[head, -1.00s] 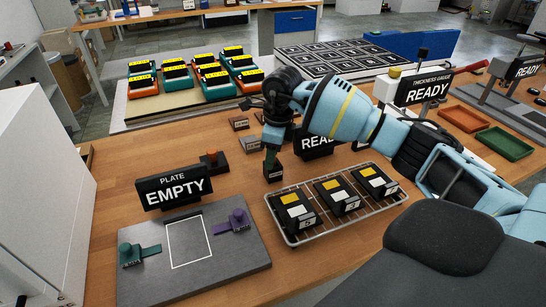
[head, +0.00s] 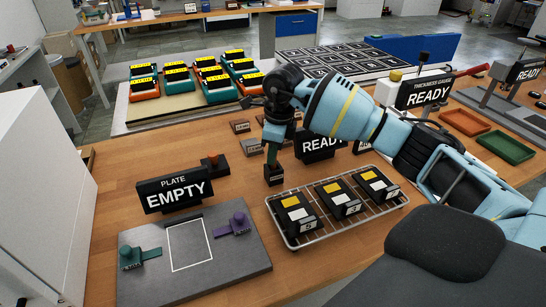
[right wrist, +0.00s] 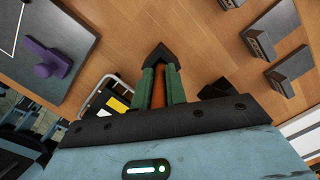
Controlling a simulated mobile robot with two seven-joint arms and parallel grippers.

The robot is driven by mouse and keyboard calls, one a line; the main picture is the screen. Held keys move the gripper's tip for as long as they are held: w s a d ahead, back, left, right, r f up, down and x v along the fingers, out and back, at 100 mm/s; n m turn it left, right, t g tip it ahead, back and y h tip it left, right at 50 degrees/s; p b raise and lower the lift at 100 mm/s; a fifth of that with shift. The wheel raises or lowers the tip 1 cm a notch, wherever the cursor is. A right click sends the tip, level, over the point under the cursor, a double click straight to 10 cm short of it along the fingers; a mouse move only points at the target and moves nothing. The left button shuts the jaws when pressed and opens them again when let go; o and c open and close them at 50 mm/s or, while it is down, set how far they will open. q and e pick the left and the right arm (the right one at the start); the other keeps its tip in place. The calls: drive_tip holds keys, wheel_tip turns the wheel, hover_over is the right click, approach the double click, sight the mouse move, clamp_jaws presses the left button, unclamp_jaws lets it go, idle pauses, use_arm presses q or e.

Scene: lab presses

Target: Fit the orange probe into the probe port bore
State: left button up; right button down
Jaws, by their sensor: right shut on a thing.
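My right gripper (head: 272,158) points down with its green fingers closed. In the right wrist view its fingers (right wrist: 160,84) are shut on the orange probe (right wrist: 159,88), which shows as a strip between them. A small dark block (head: 273,176) with a pale label stands on the table directly under the fingertips. Its dark pointed top also shows at the fingertips in the right wrist view (right wrist: 157,54). The probe's lower end is hidden, and I cannot tell whether it is inside a bore in this block. My left gripper is not in view.
A wire rack (head: 290,240) with three black cartridges stands just right of the gripper. A plate (head: 140,285) with an EMPTY sign (head: 175,190) is at the left. Small labelled blocks (head: 241,127) and a READY sign (head: 321,145) stand behind. Bare table lies between plate and rack.

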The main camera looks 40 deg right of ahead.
wheel_tip(320, 180, up, 9)
drive_tip(key=shift+f, duration=0.2)
idle(0.4)
